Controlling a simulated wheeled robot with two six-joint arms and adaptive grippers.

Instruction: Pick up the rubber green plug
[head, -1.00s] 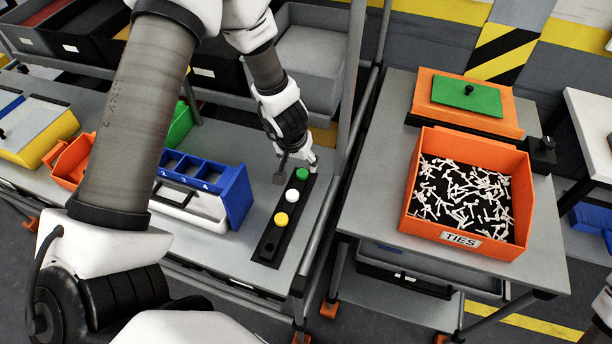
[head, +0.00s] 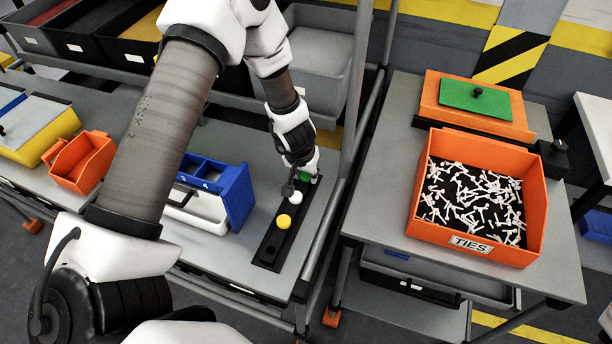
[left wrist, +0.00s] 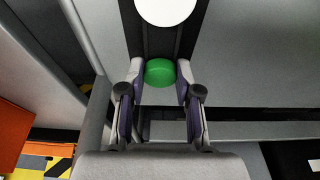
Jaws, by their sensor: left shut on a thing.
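The green plug (left wrist: 160,72) sits between the two fingertips of my left gripper (left wrist: 160,84) in the left wrist view, with a finger against each side. In the head view the left gripper (head: 302,176) is at the far end of the black strip (head: 262,246), and the green plug (head: 304,176) is partly hidden by it. The gripper is shut on the plug. I cannot tell whether the plug is still seated in the strip. A white plug (head: 296,197) and a yellow plug (head: 284,221) stand along the same strip. My right gripper is not in view.
An orange bin marked TIES (head: 420,215), full of white ties, stands on the right table. A metal post (head: 352,110) rises right of the arm. An orange bin (head: 84,165) lies at left.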

